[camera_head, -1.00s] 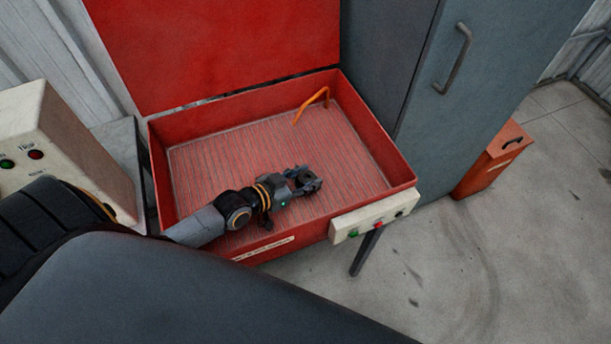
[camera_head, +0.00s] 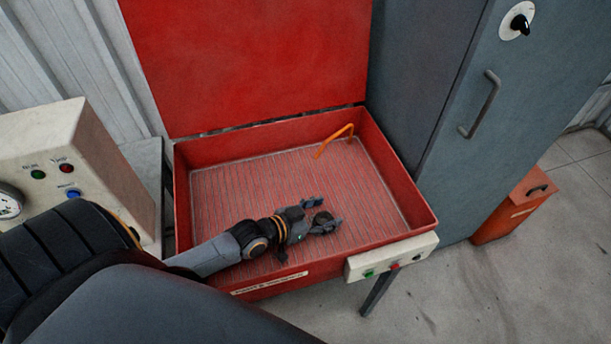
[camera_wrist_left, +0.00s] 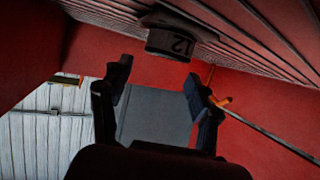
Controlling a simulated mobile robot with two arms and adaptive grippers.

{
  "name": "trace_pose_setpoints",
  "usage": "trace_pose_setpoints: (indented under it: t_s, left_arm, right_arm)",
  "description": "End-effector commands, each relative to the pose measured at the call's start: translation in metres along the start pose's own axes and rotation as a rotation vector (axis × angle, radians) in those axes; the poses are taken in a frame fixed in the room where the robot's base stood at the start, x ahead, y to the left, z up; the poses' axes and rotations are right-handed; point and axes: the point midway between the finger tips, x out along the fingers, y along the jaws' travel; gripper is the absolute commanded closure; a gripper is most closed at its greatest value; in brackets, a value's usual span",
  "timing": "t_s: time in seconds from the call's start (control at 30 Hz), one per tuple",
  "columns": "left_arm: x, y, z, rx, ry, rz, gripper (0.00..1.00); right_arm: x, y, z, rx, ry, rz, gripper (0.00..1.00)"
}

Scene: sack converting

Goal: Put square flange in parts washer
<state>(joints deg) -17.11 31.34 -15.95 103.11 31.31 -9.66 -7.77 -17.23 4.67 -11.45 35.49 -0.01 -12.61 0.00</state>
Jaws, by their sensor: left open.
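The parts washer (camera_head: 205,292) is an open red tub with its lid raised and a slatted floor. My left gripper (camera_head: 326,213) is inside it, low over the floor, with its fingers spread. A small dark part, seemingly the square flange (camera_head: 321,218), shows between the fingertips. In the left wrist view the flange (camera_wrist_left: 172,42) bears the number 12 and rests against the slatted floor. There it appears apart from the two open fingers (camera_wrist_left: 158,82). Its full outline is hard to make out. My right gripper is not in view.
An orange bent tube (camera_head: 335,140) stands at the washer's back right. A button box (camera_head: 390,257) is on the front rim. A grey cabinet (camera_head: 490,140) stands right, an orange bin (camera_head: 512,208) beyond it. A pale control box (camera_head: 85,165) stands left.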

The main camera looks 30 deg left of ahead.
Motion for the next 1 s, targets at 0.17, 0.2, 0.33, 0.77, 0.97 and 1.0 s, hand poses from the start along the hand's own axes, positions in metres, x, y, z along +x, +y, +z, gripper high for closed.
trace_pose_setpoints:
  t_s: [0.17, 0.2, 0.33, 0.77, 0.97, 1.0]
  left_arm:
    - [-0.031, 0.001, 0.000, 0.000, -0.004, 0.002, 0.38]
    - [-0.039, 0.001, 0.000, 0.000, -0.004, 0.001, 0.38]
    - [-0.065, 0.001, -0.001, 0.000, -0.003, 0.003, 0.38]
    - [-0.118, 0.000, -0.002, -0.001, 0.000, 0.001, 0.38]
    - [-0.121, 0.000, -0.003, 0.000, 0.001, 0.001, 0.38]
    - [-0.121, 0.000, -0.003, 0.000, 0.001, 0.001, 0.38]
  right_arm:
    - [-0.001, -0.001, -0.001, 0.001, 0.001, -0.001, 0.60]
    - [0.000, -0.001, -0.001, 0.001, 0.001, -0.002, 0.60]
    - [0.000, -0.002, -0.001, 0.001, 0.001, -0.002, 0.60]
    - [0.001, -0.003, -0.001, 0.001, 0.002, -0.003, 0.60]
    - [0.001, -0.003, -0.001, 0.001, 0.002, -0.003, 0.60]
    - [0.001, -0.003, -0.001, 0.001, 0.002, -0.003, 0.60]
